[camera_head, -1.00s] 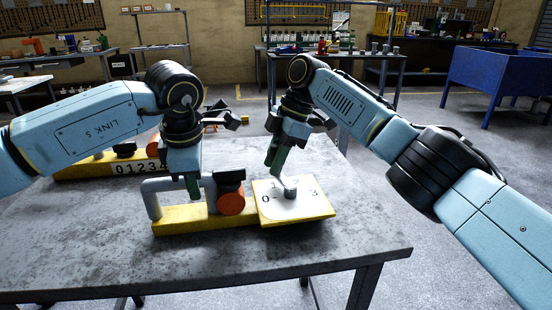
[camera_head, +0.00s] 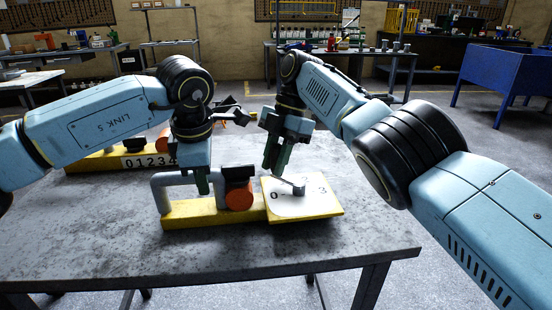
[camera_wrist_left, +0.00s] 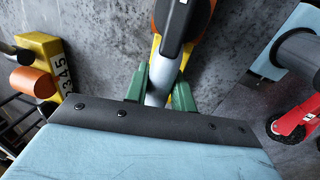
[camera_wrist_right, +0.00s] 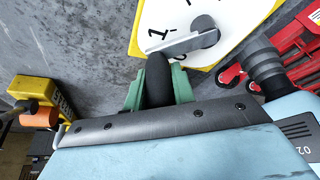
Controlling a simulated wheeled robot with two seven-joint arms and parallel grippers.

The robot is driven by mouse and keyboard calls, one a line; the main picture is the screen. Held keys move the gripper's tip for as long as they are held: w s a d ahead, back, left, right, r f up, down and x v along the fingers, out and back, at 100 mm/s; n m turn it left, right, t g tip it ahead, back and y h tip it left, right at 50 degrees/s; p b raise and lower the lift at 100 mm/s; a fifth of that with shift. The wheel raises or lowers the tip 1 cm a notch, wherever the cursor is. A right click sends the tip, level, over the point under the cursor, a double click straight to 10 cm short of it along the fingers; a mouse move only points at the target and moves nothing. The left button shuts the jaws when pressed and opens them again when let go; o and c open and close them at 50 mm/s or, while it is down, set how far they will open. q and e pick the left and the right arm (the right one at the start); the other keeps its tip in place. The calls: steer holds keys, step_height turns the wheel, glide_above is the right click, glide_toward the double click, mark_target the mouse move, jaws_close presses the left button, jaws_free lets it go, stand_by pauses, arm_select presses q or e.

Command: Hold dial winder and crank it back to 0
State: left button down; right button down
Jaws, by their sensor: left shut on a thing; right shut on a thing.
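The dial winder has a yellow base (camera_head: 215,213), a grey bar handle (camera_head: 160,196), an orange part (camera_head: 239,195) and a tilted white dial (camera_head: 318,208) numbered from 0. My left gripper (camera_head: 203,184) is shut on the grey handle; the left wrist view shows green fingers either side of the grey bar (camera_wrist_left: 156,88). My right gripper (camera_head: 272,158) is shut on the black crank knob (camera_wrist_right: 158,78). The crank arm (camera_wrist_right: 178,46) runs from the grey hub (camera_head: 299,188) to the dial's left side, beside the 1 and not at the 0. The knob is hidden in the head view.
The table's front and left are clear. A blue bin (camera_head: 500,75) and workbenches stand further back.

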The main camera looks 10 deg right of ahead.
steer(key=shift+s+a+r, duration=0.15)
steer(key=shift+a, duration=0.1)
steer(key=c, duration=1.2)
jaws_free()
steer(key=shift+o, duration=0.2)
steer(key=shift+d, duration=0.1)
steer(key=shift+d, duration=0.1)
